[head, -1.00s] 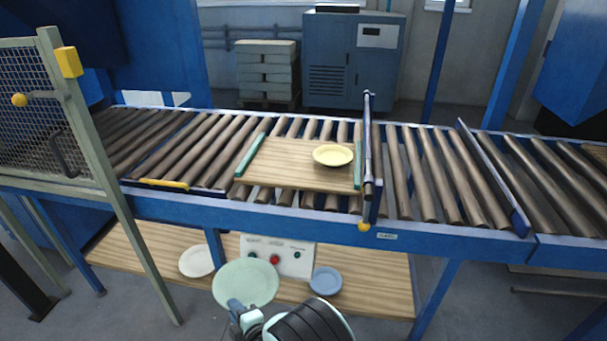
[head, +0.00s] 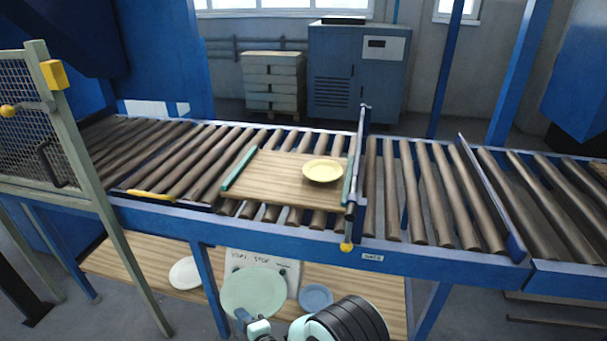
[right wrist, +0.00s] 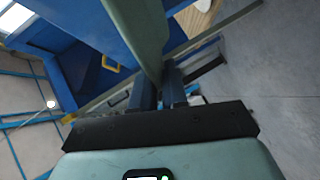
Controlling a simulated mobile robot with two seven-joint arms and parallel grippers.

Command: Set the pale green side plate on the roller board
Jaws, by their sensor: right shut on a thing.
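The pale green side plate (head: 254,292) is held tilted, its face towards me, in front of the lower shelf in the head view. My right gripper (head: 243,318) is shut on its lower edge. In the right wrist view the plate (right wrist: 140,25) shows nearly edge-on between the fingers (right wrist: 170,88). The wooden roller board (head: 270,182), with green end strips, lies on the roller conveyor above and beyond the plate. A yellow plate (head: 323,170) sits on the board's right part. My left gripper is not in view.
A blue gate frame (head: 358,170) stands at the board's right end. The conveyor's blue front rail (head: 280,233) lies between the held plate and the board. A white plate (head: 186,273) and a blue plate (head: 316,297) are on the lower shelf (head: 135,256). The board's left and middle are bare.

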